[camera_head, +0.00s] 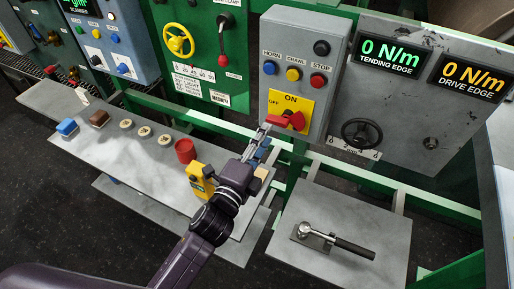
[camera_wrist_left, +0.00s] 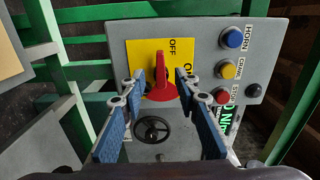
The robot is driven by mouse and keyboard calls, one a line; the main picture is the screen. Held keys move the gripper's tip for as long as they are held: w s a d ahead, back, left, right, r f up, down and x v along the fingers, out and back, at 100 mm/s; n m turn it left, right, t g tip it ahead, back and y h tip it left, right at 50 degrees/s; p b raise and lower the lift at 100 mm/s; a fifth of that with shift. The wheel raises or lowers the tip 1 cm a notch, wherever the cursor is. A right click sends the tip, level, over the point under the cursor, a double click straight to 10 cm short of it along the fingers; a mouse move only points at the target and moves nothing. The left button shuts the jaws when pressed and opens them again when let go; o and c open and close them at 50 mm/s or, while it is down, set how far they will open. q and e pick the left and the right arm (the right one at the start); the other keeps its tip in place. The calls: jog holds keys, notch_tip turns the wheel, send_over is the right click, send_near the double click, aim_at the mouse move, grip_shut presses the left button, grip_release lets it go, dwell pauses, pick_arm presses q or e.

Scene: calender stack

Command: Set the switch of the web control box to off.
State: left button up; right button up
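The web control box (camera_head: 308,52) is a grey box with HORN, CRAWL and STOP buttons above a yellow plate (camera_head: 273,107) marked OFF at left and ON at top. Its red switch (camera_head: 284,119) has its handle pointing left, on the OFF side. In the left wrist view, the switch (camera_wrist_left: 161,89) points up, just left of the OFF lettering. My left gripper (camera_head: 262,134) is at the switch's lower left. In the wrist view its blue-padded fingers (camera_wrist_left: 160,84) are open on either side of the handle, with gaps visible. My right gripper is not in view.
A grey panel with a black handwheel (camera_head: 361,133) and two digital displays stands right of the box. Green rails (camera_head: 200,119) run behind my arm.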

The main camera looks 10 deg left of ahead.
pick_arm(q)
jog(key=v, duration=0.4)
jog(key=shift+s+a, duration=0.1)
jog(key=shift+s, duration=0.15)
jog(key=shift+f, duration=0.1)
dwell(0.3)
